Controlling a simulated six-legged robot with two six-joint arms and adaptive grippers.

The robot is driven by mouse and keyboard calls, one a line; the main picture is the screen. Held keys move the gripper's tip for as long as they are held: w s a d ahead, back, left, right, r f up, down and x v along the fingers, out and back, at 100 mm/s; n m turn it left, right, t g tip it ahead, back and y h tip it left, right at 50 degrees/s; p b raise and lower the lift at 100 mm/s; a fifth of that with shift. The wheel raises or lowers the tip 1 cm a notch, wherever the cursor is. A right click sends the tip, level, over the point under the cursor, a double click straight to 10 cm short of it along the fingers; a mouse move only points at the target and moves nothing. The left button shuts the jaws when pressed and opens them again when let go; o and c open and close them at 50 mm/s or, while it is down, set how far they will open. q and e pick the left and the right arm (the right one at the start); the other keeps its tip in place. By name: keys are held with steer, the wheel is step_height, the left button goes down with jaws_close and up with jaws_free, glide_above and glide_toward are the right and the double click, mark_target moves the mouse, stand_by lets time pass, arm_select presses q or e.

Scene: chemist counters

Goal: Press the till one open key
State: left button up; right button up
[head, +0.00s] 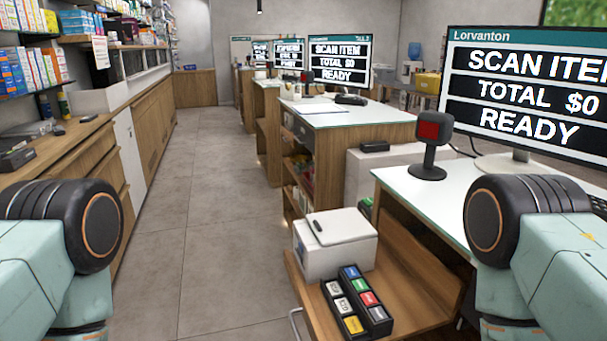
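A black keypad (381,328) lies on a low wooden shelf at the front of the nearest counter, in the lower middle of the head view. Its keys stand in two columns. One column has a blue key (351,271), a green key (359,284), a red key (367,298) and a dark key. The other has pale keys and a yellow key (353,324). The key labels are too small to read surely. The nearest till screen (530,92) reads SCAN ITEM, TOTAL $0, READY. My arms show at both lower edges; neither gripper is in view.
A white box (335,256) stands just behind the keypad. A scanner with a red face (430,138) stands on the nearest counter (405,183). More till counters run behind it. Wooden drawers (70,165) and stocked shelves line the left. The grey floor aisle (195,190) is clear.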

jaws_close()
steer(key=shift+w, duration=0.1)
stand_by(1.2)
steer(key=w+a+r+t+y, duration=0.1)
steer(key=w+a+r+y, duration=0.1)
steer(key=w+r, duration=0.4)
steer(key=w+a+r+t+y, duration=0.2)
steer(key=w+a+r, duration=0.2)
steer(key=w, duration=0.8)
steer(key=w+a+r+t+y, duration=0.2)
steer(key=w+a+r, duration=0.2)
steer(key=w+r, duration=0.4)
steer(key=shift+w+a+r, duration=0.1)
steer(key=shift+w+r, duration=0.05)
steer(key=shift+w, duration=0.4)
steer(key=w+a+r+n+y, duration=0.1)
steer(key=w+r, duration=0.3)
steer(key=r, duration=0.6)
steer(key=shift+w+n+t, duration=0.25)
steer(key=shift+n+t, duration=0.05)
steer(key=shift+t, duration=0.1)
